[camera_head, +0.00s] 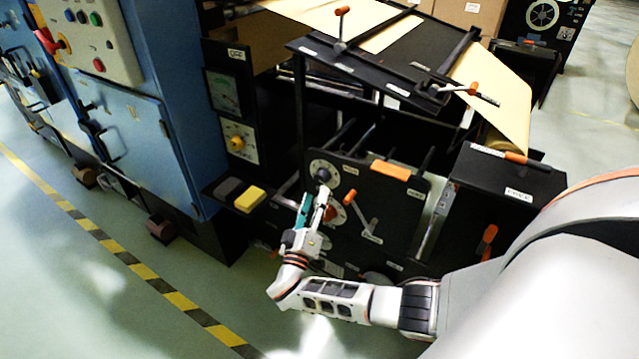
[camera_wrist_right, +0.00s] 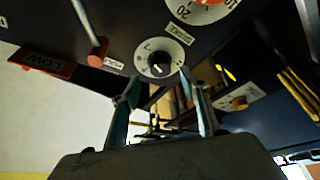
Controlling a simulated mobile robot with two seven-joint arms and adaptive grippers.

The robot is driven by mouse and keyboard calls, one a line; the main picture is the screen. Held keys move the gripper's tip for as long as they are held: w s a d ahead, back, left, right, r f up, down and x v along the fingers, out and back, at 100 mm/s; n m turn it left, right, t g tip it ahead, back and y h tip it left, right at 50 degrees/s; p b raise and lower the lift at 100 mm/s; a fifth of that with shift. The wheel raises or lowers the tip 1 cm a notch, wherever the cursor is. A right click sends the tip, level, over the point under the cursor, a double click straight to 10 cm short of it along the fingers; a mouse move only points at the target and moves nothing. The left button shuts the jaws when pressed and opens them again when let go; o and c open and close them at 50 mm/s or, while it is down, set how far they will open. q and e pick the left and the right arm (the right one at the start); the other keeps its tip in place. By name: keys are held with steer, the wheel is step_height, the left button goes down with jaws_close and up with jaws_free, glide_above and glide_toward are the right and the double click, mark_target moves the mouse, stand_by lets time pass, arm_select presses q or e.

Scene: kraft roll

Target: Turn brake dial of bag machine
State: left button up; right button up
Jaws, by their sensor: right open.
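The brake dial (camera_head: 322,174) is a black knob on a pale scale plate, on the black side panel of the bag machine. In the right wrist view the dial (camera_wrist_right: 158,65) shows near the top centre, with a label reading BRAKE upside down beside it. My right gripper (camera_head: 314,196) is open just below the dial in the head view. In the wrist view its two fingertips (camera_wrist_right: 160,80) stand apart with the knob between or just beyond them. I cannot tell whether they touch it. My left gripper is not in view.
A larger red-centred dial (camera_head: 336,213) and an orange-tipped lever (camera_head: 363,215) sit close to the gripper on the same panel. A blue cabinet (camera_head: 130,130) stands left. Grey and yellow pedals (camera_head: 250,199) jut out left of the panel. Floor (camera_head: 110,300) at lower left is clear.

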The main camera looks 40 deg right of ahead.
mark_target(320, 181)
steer(key=x, duration=0.5)
steer(key=shift+w+d, duration=0.25)
steer(key=shift+d, duration=0.1)
steer(key=shift+c, duration=0.5)
steer(key=c, duration=1)
